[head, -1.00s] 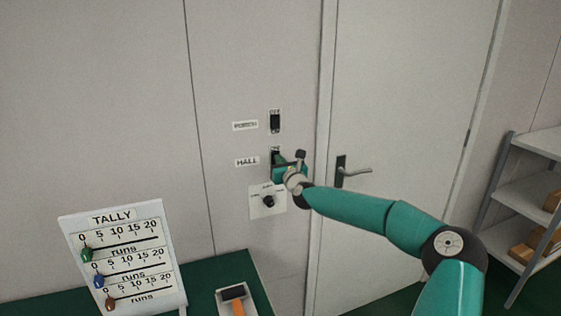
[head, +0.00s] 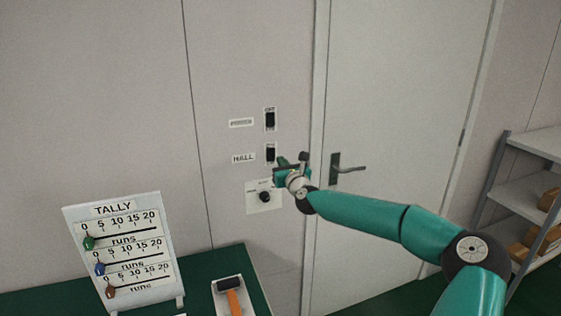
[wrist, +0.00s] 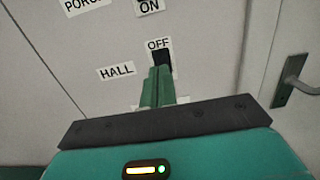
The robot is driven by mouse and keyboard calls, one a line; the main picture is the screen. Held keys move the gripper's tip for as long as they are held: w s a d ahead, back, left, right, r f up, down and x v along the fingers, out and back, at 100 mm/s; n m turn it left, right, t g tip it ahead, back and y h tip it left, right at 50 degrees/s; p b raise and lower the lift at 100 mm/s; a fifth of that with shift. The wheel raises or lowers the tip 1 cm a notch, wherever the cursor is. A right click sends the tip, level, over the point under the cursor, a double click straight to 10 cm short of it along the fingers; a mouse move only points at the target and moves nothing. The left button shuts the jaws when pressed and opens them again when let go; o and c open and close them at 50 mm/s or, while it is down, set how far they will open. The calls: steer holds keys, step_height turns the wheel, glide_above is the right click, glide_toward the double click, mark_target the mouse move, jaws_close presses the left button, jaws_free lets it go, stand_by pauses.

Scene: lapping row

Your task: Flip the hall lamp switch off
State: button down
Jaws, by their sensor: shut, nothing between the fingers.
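The hall lamp switch (head: 270,153) is a small dark rocker in a pale plate on the wall, right of the HALL label (head: 243,157). In the wrist view, the switch (wrist: 164,63) shows dark just under its OFF label (wrist: 158,43). My fingers hide its lower part, and I cannot tell surely which way it is set. My gripper (head: 282,165) is shut and empty, just below and right of the switch. In the wrist view, the gripper (wrist: 158,72) has its fingertips over the lower part of the switch; contact is not clear.
The porch switch (head: 270,119) is directly above. A dial plate (head: 264,197) with a black knob is below my gripper. A door with a lever handle (head: 347,170) is to the right. A tally board (head: 122,245) and a tray with an orange-handled tool (head: 232,296) are at lower left.

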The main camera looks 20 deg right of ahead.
steer(key=s+r, duration=0.1)
steer(key=s, duration=0.5)
steer(key=shift+s, duration=0.15)
